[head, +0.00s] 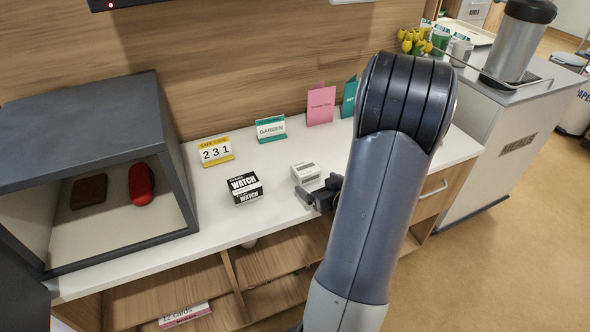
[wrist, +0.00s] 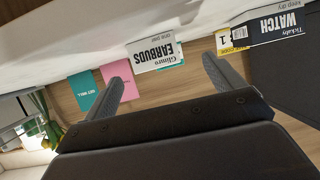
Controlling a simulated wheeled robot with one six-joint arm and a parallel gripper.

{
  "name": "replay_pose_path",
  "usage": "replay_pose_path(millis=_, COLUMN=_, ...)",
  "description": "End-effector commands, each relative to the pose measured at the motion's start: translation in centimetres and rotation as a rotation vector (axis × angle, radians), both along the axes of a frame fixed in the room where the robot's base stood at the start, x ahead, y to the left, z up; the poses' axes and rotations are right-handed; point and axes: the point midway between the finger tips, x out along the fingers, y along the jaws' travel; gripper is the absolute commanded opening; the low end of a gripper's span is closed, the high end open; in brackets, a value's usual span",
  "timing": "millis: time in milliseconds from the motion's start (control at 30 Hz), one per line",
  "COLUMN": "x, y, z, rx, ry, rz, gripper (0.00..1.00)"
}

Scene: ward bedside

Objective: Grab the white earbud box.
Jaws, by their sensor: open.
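The white earbud box (head: 306,174) stands on the white bedside top, right of the black-and-white watch box (head: 244,188). In the wrist view, which is upside down, the earbud box (wrist: 154,54) shows its "EARBUDS" lettering. My gripper (head: 318,194) is at the near right of the earbud box in the head view, low over the top. In the wrist view my gripper (wrist: 162,74) has its two fingers spread, with the earbud box seen between and just beyond the tips. The jaws are open and empty. I cannot tell the exact gap to the box.
A yellow number card (head: 215,151), green card (head: 270,129) and pink card (head: 321,105) stand behind. A dark open cabinet (head: 92,100) at left holds a brown item (head: 89,191) and a red case (head: 141,185). Open shelves (head: 180,278) lie below the top's front edge.

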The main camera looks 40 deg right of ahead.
Motion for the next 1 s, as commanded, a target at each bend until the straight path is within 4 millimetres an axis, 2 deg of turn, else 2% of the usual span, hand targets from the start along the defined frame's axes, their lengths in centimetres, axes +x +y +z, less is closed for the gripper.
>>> replay_pose_path(millis=200, x=3.1, y=-0.4, z=-1.3, rx=0.000, ry=0.002, rz=0.004, gripper=0.89)
replay_pose_path(millis=400, x=4.4, y=-0.8, z=-1.7, rx=-0.001, ry=0.002, rz=0.003, gripper=0.89)
replay_pose_path(millis=700, x=8.2, y=-2.0, z=-2.8, rx=-0.001, ry=0.002, rz=0.003, gripper=0.89)
replay_pose_path(millis=1000, x=8.6, y=-2.1, z=-2.9, rx=-0.001, ry=0.002, rz=0.000, gripper=0.89)
